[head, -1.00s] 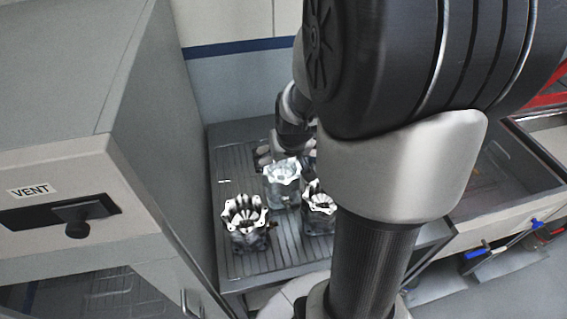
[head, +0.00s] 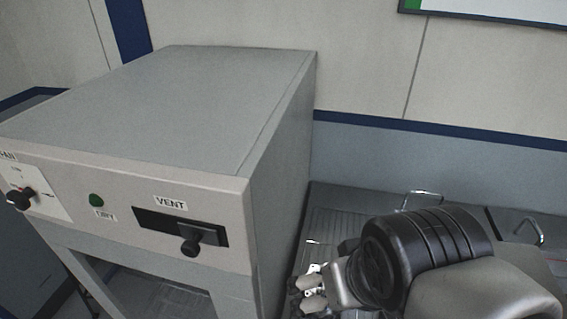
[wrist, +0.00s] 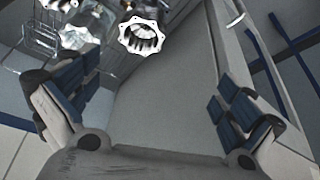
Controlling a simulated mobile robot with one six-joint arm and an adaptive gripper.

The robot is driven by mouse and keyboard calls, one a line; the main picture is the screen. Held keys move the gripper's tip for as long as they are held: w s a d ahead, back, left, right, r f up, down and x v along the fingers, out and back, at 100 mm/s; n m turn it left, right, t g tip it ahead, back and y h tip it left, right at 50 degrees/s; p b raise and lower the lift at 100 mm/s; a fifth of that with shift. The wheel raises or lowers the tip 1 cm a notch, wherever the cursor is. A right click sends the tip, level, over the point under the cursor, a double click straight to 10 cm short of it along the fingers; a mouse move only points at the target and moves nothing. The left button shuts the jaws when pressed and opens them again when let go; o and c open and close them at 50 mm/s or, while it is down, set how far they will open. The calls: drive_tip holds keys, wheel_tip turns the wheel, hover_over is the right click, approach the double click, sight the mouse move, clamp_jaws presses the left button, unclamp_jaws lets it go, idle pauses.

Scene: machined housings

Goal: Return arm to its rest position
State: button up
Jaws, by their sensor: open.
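My gripper (wrist: 155,103) is open in the wrist view, its blue-and-grey finger pads wide apart with nothing between them. A machined housing (wrist: 143,38) with a scalloped pale rim shows beyond the fingers at the top of the wrist view, apart from them. Parts of other housings (wrist: 75,38) show at its left, cut off or blurred. In the head view my arm fills the lower right corner. It hides most of the slatted bench top (head: 325,232), and the housings there are barely visible.
A grey cabinet (head: 190,100) with a VENT slider (head: 190,238), a green button (head: 96,200) and a fan knob (head: 20,197) stands left of my arm. Bench handles (head: 420,195) show behind the arm. A wire rack (wrist: 42,40) is at upper left in the wrist view.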

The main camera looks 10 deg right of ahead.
drive_tip(key=shift+s+a+r, duration=0.1)
drive_tip(key=shift+s+a, duration=0.15)
drive_tip(key=shift+s, duration=0.3)
wheel_tip(320, 180, down, 4)
drive_tip(key=b, duration=0.3)
drive_tip(key=shift+r+b, duration=0.15)
drive_tip(key=shift+b, duration=0.2)
